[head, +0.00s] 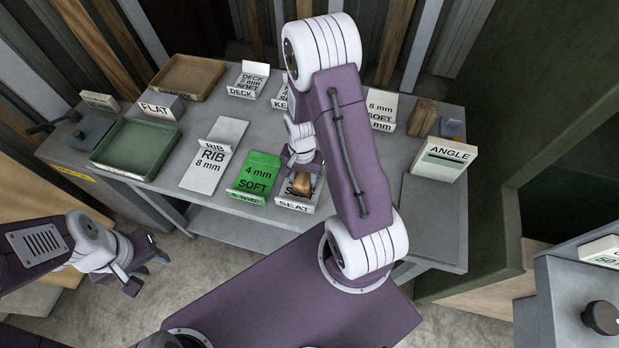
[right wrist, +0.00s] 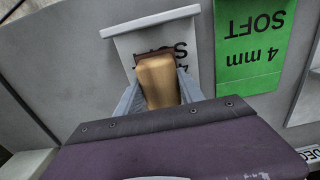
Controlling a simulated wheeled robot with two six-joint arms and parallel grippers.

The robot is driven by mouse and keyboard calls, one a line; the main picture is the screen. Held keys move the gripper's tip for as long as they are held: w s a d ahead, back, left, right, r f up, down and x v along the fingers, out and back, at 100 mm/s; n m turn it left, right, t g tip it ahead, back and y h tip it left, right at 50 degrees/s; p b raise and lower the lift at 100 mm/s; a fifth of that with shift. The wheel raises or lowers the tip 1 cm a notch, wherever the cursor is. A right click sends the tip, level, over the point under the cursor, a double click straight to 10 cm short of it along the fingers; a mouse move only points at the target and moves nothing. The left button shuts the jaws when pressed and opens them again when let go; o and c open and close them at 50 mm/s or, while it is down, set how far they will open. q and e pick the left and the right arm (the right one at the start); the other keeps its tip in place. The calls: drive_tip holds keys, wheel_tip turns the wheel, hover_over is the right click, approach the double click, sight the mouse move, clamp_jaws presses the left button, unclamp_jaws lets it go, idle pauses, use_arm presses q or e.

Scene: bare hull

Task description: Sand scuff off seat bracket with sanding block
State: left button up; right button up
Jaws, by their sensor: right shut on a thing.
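The seat bracket (head: 286,203) is a pale angled plate labelled SEAT at the front edge of the bench. It also shows in the right wrist view (right wrist: 128,45), with part of its lettering covered. My right gripper (head: 303,172) is shut on the tan sanding block (right wrist: 158,82), which has a dark brown edge at its far end. The block (head: 302,186) is over the bracket's plate; I cannot tell whether it touches. No scuff can be made out; the block and gripper hide part of the plate. My left gripper (head: 146,268) is open and empty, low in front of the bench.
A green SOFT 4 mm bracket (head: 259,172) stands just left of the seat bracket, and a RIB bracket (head: 214,160) further left. A green tray (head: 135,148), a brown tray (head: 188,76), an ANGLE bracket (head: 443,160) and a wooden block (head: 422,117) are also on the bench.

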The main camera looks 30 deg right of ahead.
drive_tip(key=shift+w+a, duration=0.2)
drive_tip(key=shift+w, duration=0.05)
